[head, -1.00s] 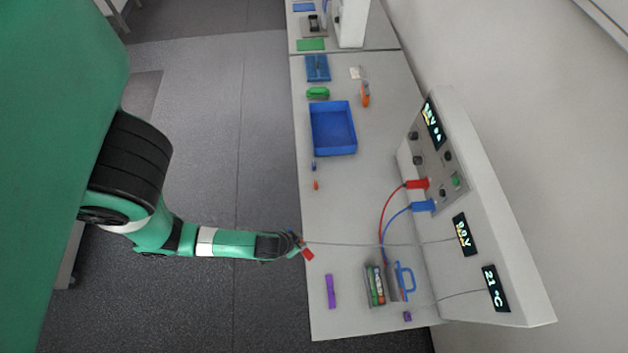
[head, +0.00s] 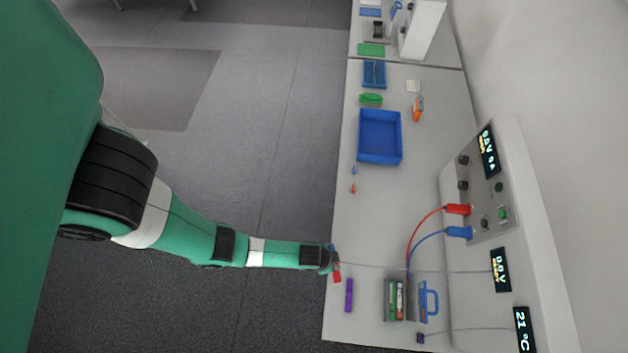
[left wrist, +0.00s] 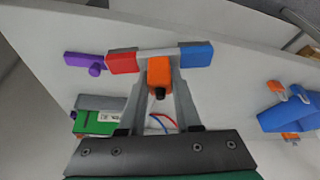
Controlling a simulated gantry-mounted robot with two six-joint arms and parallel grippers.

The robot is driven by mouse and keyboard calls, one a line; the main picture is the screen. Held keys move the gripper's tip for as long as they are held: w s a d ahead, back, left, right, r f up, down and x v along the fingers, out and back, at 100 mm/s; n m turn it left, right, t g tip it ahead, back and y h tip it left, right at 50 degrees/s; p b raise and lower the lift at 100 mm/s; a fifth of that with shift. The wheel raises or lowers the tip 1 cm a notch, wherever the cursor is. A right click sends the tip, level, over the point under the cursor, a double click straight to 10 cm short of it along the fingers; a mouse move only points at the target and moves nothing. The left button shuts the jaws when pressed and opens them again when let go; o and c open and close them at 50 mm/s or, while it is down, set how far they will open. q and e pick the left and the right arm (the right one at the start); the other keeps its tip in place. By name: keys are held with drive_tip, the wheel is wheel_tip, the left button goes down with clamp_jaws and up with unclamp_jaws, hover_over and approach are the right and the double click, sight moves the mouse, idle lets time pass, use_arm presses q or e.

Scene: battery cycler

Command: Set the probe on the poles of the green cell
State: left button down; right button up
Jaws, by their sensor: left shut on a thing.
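My left gripper (head: 333,264) is at the table's left edge in the head view, shut on the probe. In the left wrist view the left gripper (left wrist: 160,78) has its fingers against the probe's orange body (left wrist: 159,72). The probe has a red end block (left wrist: 122,61) and a blue end block (left wrist: 196,54) on a grey bar. The green cell (head: 393,300) stands in a grey holder (head: 412,300), right of the gripper and apart from the probe. A green body (left wrist: 95,122) shows at the left of the wrist view, partly hidden. My right gripper is out of view.
Red and blue leads run from the holder area to plugs (head: 458,209) on the cycler (head: 540,300). A blue tray (head: 380,162) stands farther up. The table between tray and holder is mostly clear.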

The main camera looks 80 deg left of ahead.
use_arm(q)
drive_tip(key=w+d+r+m, duration=0.1)
drive_tip(key=w+d+r, duration=0.6)
drive_tip(key=w, duration=0.2)
drive_tip(key=w+d+r+m+h+p, duration=0.1)
drive_tip(key=w+d+r+m, duration=0.1)
drive_tip(key=w+d+r, duration=0.5)
drive_tip(key=shift+w+d+m, duration=0.3)
drive_tip(key=shift+w+d, duration=0.3)
drive_tip(key=shift+w, duration=0.5)
drive_tip(key=shift+f, duration=0.1)
